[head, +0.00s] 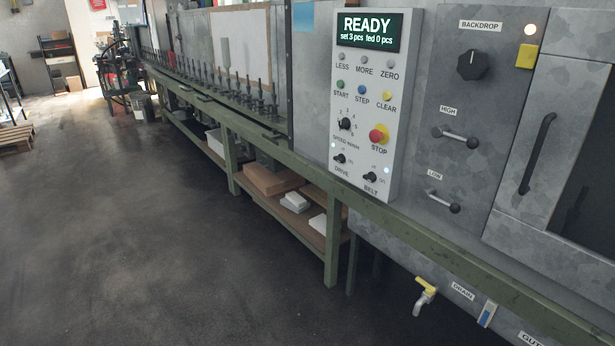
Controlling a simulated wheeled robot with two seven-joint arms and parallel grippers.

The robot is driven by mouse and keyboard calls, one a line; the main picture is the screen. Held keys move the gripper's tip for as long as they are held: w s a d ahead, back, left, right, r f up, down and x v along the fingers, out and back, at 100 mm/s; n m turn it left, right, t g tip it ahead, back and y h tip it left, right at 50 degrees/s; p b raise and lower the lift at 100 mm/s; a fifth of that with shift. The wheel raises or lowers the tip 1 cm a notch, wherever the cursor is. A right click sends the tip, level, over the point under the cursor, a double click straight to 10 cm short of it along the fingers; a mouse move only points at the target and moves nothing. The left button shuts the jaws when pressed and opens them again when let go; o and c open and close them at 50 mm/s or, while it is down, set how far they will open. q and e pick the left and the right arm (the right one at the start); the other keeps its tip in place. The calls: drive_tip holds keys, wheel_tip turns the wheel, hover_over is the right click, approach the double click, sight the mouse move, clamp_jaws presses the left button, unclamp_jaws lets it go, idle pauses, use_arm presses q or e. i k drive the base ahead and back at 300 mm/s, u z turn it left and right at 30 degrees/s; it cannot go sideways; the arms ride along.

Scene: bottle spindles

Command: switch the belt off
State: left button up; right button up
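The control panel (370,110) is a light grey upright box in the middle right of the head view. The belt switch (371,177) is a small dark toggle at the panel's lower right, above the label BELT. A small white lamp (387,170) beside it looks lit. The drive switch (340,159) is a similar toggle to its left. The display (368,31) reads READY, set 3 pcs, fed 0 pcs. The exact lever position of the belt switch is too small to tell. Neither of my grippers is in view.
A red stop button (378,136) sits above the belt switch. A green rail (400,219) runs below the panel. Lever handles (455,137) and a yellow tap (425,293) stick out at the right. A row of spindles (210,75) extends left. The floor (130,220) is clear.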

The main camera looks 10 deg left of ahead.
sight(371, 177)
drive_tip(key=z, duration=0.45)
drive_tip(key=i, duration=1.7)
drive_tip(key=u, duration=0.35)
